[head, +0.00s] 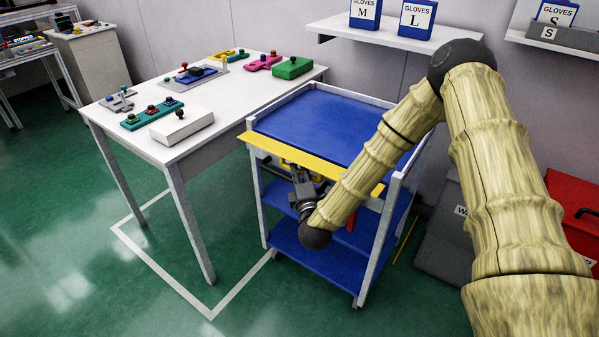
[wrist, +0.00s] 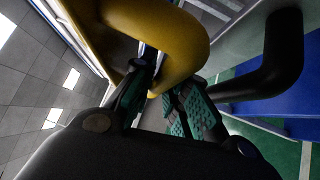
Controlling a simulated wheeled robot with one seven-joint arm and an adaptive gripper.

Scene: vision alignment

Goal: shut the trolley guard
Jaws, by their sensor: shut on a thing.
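The trolley (head: 310,122) has blue shelves and a pale frame, and stands to the right of the white table. Its yellow guard (head: 275,148) is a flat bar across the near side at top-shelf height. In the wrist view a thick curved yellow handle (wrist: 188,45) comes down between the green-padded fingers of my gripper (wrist: 160,92). The fingers are closed on the handle. How the handle joins the guard is hidden.
The white table (head: 150,150) holds several coloured fixtures. A glove shelf (head: 375,42) is on the wall behind the trolley. A red box (head: 572,205) and a grey bin (head: 445,235) stand at right. The green floor in front is clear.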

